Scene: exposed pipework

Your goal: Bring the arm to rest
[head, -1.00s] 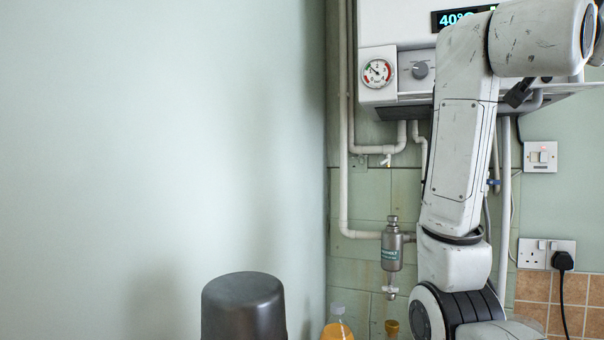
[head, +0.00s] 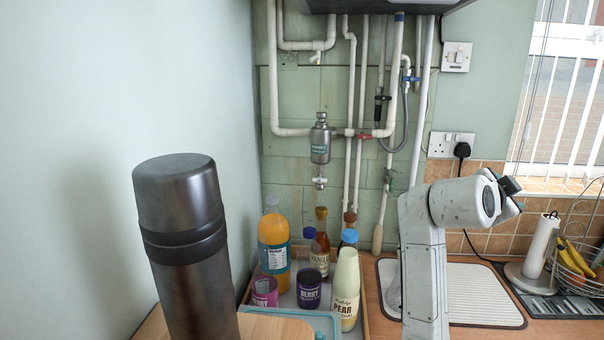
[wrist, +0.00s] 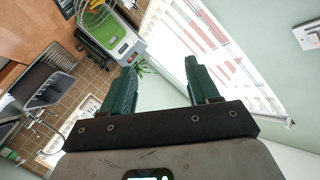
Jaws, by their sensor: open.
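My arm (head: 425,265) stands at the right of the head view, in front of the worktop. It rises to a rounded white joint and bends to the right and away. My gripper (wrist: 162,78) shows in the wrist view with its two green fingers well apart and nothing between them. It is tilted in the air, with a window and a wall socket area beyond it. In the head view the fingers cannot be made out; only a dark part shows at the arm's end.
A tall dark flask (head: 180,250) stands close at the left. A tray (head: 366,320) holds several bottles and jars. A ribbed draining mat (head: 470,295) lies behind my arm. A paper-towel holder (head: 540,250) and fruit basket (head: 575,262) stand at the right. Pipes (head: 357,110) run down the wall.

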